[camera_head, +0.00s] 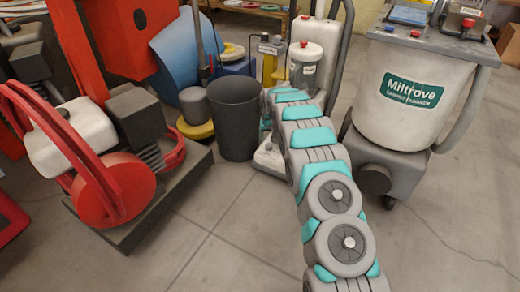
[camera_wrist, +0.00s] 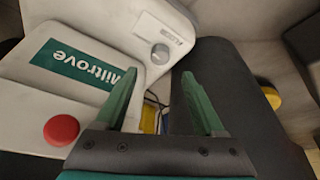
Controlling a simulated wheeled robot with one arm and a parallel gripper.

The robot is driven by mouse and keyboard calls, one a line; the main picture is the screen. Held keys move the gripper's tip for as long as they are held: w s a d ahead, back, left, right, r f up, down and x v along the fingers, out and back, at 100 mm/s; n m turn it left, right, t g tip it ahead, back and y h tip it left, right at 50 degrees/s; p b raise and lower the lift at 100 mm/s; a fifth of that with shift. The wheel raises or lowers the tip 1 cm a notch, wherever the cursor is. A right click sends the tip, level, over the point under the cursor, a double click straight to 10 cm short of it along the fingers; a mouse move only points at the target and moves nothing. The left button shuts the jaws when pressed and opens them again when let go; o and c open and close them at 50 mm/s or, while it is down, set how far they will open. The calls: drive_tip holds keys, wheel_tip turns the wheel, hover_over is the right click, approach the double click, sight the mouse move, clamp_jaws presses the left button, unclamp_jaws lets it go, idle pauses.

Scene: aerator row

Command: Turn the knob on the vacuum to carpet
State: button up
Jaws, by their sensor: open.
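The vacuum is a white upright machine (camera_head: 306,58) with a red cap and a small green label, at the top middle of the head view; my arm hides its lower part. In the wrist view its white body (camera_wrist: 105,22) bears a green Miltrove label (camera_wrist: 75,65) and a red button (camera_wrist: 61,130). My gripper (camera_wrist: 157,78) is open, with two green fingers. The knob appears beyond the fingertips, roughly between them, and nothing is held. The knob's setting cannot be made out.
A dark bin (camera_head: 236,118) stands just left of the vacuum. A large grey Miltrove tank machine (camera_head: 405,120) stands at right. A red machine (camera_head: 115,185) fills the left. The floor at front is clear.

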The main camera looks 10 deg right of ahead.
sight(269, 145)
drive_tip(key=shift+b+x, duration=0.4)
drive_tip(key=shift+x, duration=3.45)
clamp_jaws()
